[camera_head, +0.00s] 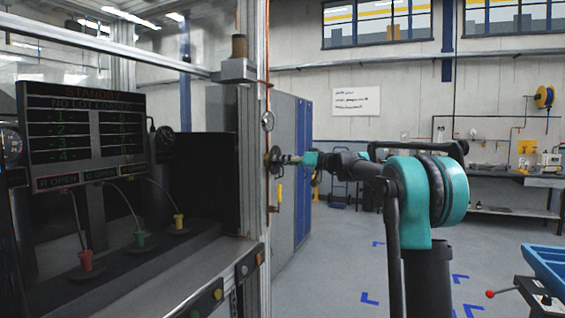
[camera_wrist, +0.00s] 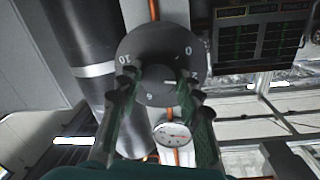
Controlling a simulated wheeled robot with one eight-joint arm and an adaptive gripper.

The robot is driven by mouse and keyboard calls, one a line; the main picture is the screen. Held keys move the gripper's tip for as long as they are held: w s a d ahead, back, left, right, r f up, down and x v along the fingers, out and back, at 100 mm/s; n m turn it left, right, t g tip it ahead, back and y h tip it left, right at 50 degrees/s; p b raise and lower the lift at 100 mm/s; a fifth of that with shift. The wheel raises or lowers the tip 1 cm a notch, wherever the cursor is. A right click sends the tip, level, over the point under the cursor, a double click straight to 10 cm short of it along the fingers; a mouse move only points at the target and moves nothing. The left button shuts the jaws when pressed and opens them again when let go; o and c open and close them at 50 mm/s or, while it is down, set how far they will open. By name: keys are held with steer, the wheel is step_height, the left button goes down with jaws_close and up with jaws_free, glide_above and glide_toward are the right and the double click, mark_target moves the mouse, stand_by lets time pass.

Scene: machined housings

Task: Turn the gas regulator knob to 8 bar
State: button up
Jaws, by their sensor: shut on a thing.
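The gas regulator knob (camera_wrist: 158,75) sits at the centre of a dark round dial plate (camera_wrist: 142,45) with white numbers, in the wrist view. A 10 shows at the plate's left and a 0 at its upper right. A short white mark lies low on the right of the knob; its exact reading is too small to tell. My gripper (camera_wrist: 158,88) has one finger on each side of the knob and is shut on it. In the head view my gripper (camera_head: 293,159) reaches left to the regulator (camera_head: 274,160) on the frame post, where the knob is mostly hidden.
A white-faced gauge (camera_wrist: 172,133) is close to my right finger; its needle is hard to read. An orange pipe (camera_head: 266,75) runs along the post (camera_head: 250,190). A dark screen (camera_head: 85,135) hangs inside the cell at left.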

steer(key=shift+w+d+f+m+g+y, duration=0.15)
steer(key=shift+m+g, duration=0.2)
steer(key=shift+m, duration=4.4)
steer(key=shift+a+m+g+y, duration=0.15)
steer(key=shift+m+g, duration=0.25)
steer(key=shift+m, duration=4.4)
steer(key=shift+w+d+f+m+g+y, duration=0.1)
steer(key=shift+m+g+y, duration=0.2)
steer(key=shift+m, duration=4.45)
steer(key=shift+s, duration=0.1)
steer(key=o, duration=1.2)
steer(key=shift+c, duration=0.2)
steer(key=shift+d, duration=0.1)
